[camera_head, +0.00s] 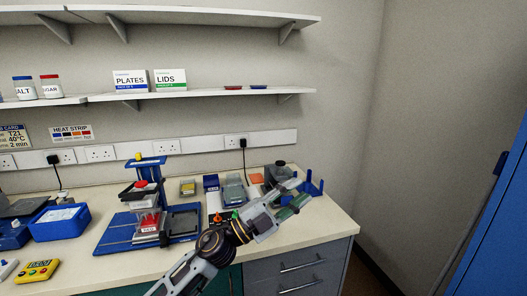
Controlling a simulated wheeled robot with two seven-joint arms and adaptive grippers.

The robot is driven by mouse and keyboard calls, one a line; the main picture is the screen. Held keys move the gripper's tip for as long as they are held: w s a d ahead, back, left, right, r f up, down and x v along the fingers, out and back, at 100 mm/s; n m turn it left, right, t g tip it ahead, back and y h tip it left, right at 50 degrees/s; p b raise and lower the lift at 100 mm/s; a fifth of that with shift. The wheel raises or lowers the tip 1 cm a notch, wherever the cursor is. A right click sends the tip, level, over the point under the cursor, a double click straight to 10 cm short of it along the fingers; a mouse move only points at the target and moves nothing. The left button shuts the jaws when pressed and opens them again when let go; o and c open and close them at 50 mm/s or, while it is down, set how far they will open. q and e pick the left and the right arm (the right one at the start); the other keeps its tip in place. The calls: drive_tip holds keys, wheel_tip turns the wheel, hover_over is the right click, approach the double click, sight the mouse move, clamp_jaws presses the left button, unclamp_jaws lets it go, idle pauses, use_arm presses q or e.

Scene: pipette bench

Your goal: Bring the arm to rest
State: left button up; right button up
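My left arm reaches in from the bottom of the head view, over the front edge of the bench. Its gripper (301,191) is above the right end of the bench, in front of a blue stand (314,187) and a dark round-topped item (280,166). Its two fingers look spread apart, with nothing visible held between them. The gripper partly hides the items behind it, and I cannot tell whether it touches any. My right gripper is not in view.
The bench (336,222) holds a blue-framed press-like device (148,213), a blue box (60,221), a yellow timer (38,270) and several small containers. Shelves (205,92) run along the wall above. Grey drawers (297,268) are below; a blue cabinet (500,235) stands at right.

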use_arm(q)
drive_tip(key=w+a+f+n+t+y, duration=0.2)
drive_tip(key=w+a+n+t+y, duration=0.1)
drive_tip(key=a+n+t+y, duration=0.5)
drive_tip(key=a+f+n+y, duration=1.2)
drive_tip(key=a+f+n, duration=0.2)
drive_tip(key=f, duration=0.3)
drive_tip(key=s+a+f+n+g+y, duration=0.1)
drive_tip(key=s+a+f+g, duration=0.3)
drive_tip(key=s+f+g, duration=0.55)
drive_tip(key=s+a+f+n+g, duration=0.1)
drive_tip(key=s+a+f+g, duration=0.3)
drive_tip(key=s+f, duration=1.05)
drive_tip(key=s+a+f+g, duration=0.1)
drive_tip(key=s+f, duration=0.1)
drive_tip(key=f, duration=1.3)
drive_tip(key=s+a+f, duration=0.1)
drive_tip(key=s+f, duration=0.1)
drive_tip(key=f, duration=1.3)
drive_tip(key=s+a+f, duration=0.3)
drive_tip(key=s+f, duration=0.6)
drive_tip(key=s, duration=0.1)
drive_tip(key=s+a+f+g+y, duration=0.1)
drive_tip(key=s+a+f, duration=0.2)
drive_tip(key=s+f, duration=0.7)
drive_tip(key=shift+s+a+f, duration=0.3)
drive_tip(key=shift+s, duration=0.15)
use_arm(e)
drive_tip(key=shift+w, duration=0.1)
